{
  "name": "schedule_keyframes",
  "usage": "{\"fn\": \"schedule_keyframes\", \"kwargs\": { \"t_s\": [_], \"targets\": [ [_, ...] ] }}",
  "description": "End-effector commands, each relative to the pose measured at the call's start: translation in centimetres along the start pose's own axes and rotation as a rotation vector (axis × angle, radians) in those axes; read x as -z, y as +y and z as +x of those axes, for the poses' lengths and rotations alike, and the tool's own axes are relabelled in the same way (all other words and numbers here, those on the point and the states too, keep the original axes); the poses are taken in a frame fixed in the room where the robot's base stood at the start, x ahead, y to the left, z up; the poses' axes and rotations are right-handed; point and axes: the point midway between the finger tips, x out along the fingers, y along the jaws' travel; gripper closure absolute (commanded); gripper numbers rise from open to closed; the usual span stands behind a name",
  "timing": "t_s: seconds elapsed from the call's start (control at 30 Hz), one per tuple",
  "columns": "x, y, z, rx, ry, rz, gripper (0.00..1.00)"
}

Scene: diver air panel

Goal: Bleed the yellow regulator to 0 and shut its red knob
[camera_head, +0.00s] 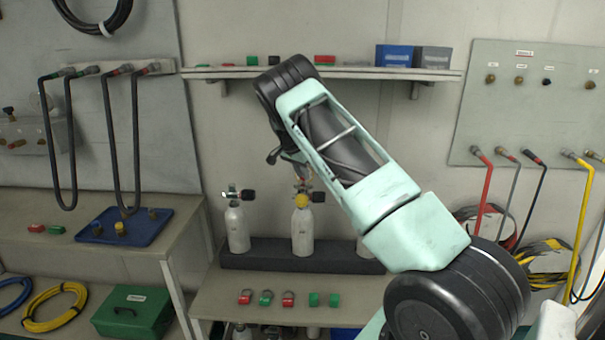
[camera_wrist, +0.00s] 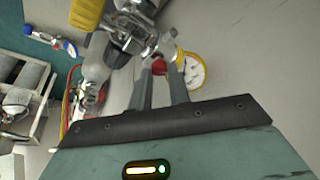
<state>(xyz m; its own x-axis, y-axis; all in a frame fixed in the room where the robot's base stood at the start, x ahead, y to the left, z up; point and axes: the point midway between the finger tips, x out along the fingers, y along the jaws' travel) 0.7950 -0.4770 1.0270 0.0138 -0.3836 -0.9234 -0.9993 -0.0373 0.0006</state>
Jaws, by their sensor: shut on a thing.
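In the wrist view, my gripper (camera_wrist: 160,75) has its two grey fingers closed around a small red knob (camera_wrist: 159,67). A round gauge (camera_wrist: 194,72) with a yellow rim and white face sits just right of the fingers; its reading is too small to tell. Metal valve fittings (camera_wrist: 130,32) and a yellow part (camera_wrist: 86,14) are above the fingers. In the head view, a white cylinder (camera_head: 302,232) with a yellow collar (camera_head: 301,202) stands at the middle. My arm hides the red knob and most of the gripper there.
Another white cylinder (camera_head: 237,230) stands to the left in a dark rack (camera_head: 268,256); a third is partly hidden by my arm. Small red and green parts (camera_head: 266,298) lie on the bench in front. A shelf (camera_head: 230,72) runs above. Hoses hang on both sides.

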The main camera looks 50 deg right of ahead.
Motion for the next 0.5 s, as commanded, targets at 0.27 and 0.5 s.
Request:
{"fn": "schedule_keyframes", "kwargs": {
  "t_s": [0.27,0.5],
  "targets": [
    [-0.03,-0.3,0.05,-0.086,0.0,0.209,1.0],
    [-0.04,-0.39,0.1,-0.137,-0.002,0.331,1.0]
  ]
}}
